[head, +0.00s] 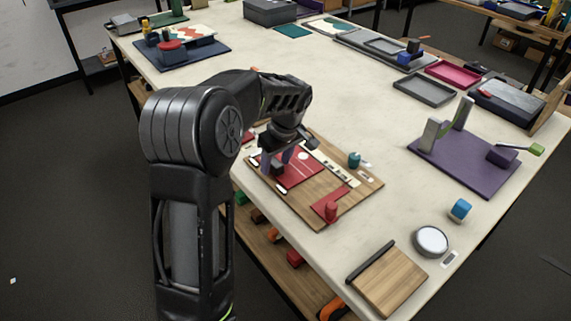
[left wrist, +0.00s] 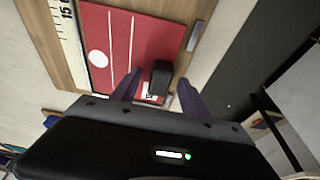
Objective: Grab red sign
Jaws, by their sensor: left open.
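A flat red panel (head: 297,176), which seems to be the red sign, lies on a wooden board (head: 300,208) near the table's left edge. My left gripper (head: 277,163) is over the panel's near-left end, pointing down. In the left wrist view its two purple fingers (left wrist: 158,92) are apart. A small black block (left wrist: 160,78) on the panel shows between them. I cannot tell whether the fingers touch it. My right gripper is not in view.
The board also carries a teal piece (head: 354,160), a red knob (head: 331,212) on a smaller red strip, and a ruler strip (left wrist: 66,22). A purple plate with uprights (head: 465,165) stands to the right. The table's middle is clear.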

